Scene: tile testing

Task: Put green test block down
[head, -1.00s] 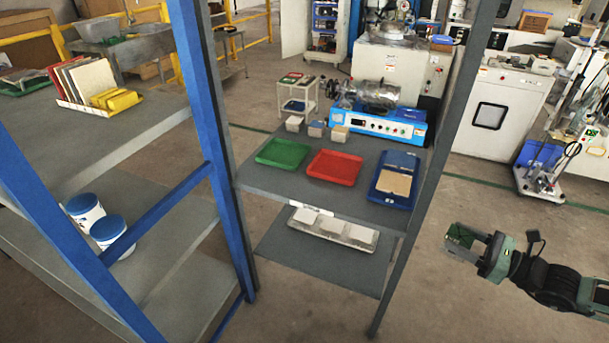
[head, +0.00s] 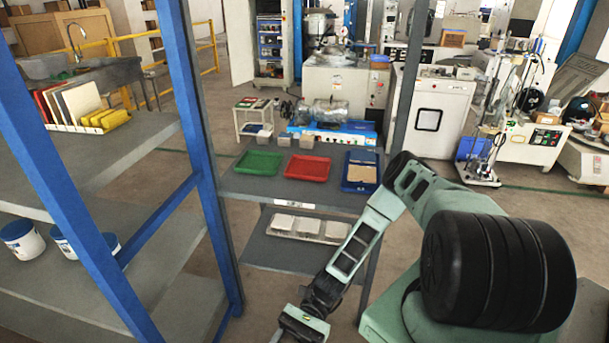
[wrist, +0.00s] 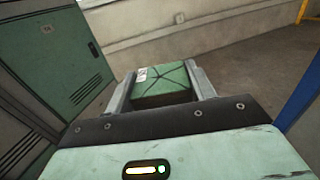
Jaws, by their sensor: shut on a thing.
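My gripper (wrist: 160,78) is shut on the green test block (wrist: 162,86), which sits between the two fingers in the wrist view. The block has dark lines across its top and a small white label at its left corner. In the head view my gripper (head: 302,325) is at the bottom edge, low in front of the table.
The grey table (head: 235,185) bears a green tray (head: 258,164), a red tray (head: 307,168) and a blue tray (head: 346,182). Its lower shelf (head: 262,252) holds pale blocks. A blue-posted shelf (head: 190,100) stands left. The wrist view shows a green cabinet (wrist: 62,50).

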